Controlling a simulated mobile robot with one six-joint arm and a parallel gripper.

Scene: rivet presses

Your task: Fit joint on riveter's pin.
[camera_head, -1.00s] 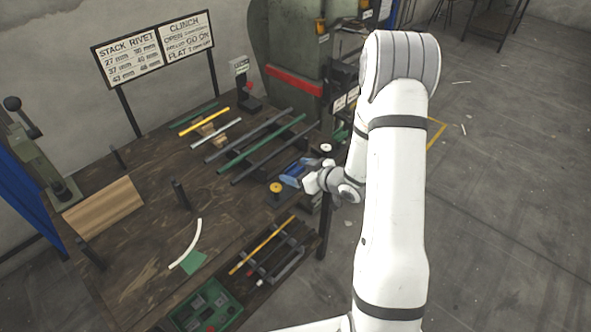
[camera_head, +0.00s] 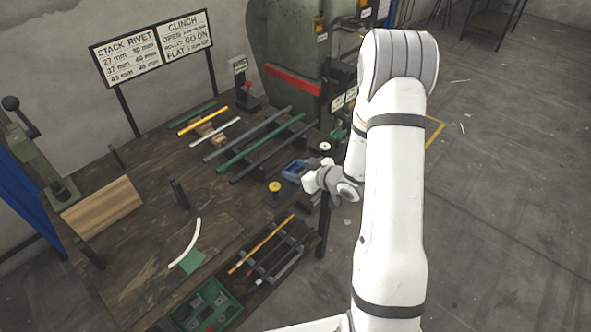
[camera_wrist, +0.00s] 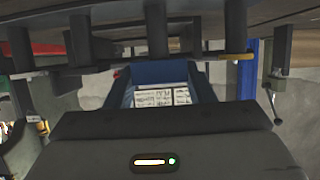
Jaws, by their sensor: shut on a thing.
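My gripper (camera_head: 294,169) has blue fingers and is at the right edge of the wooden table, just above the post with a yellow disc (camera_head: 275,187). In the wrist view, the blue fingers (camera_wrist: 165,73) point away from the camera toward a dark horizontal bar (camera_wrist: 95,72). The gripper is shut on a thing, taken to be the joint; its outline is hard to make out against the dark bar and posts. The riveter appears to be the big grey-green press (camera_head: 305,55) behind the table, with a red bar (camera_head: 292,80). Its pin cannot be made out.
Coloured rods, including a green one (camera_head: 262,143), lie on supports on the table (camera_head: 140,215). A green tray (camera_head: 205,305) and a rack with a yellow rod (camera_head: 262,244) are at the front. Open floor (camera_head: 510,150) is at right.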

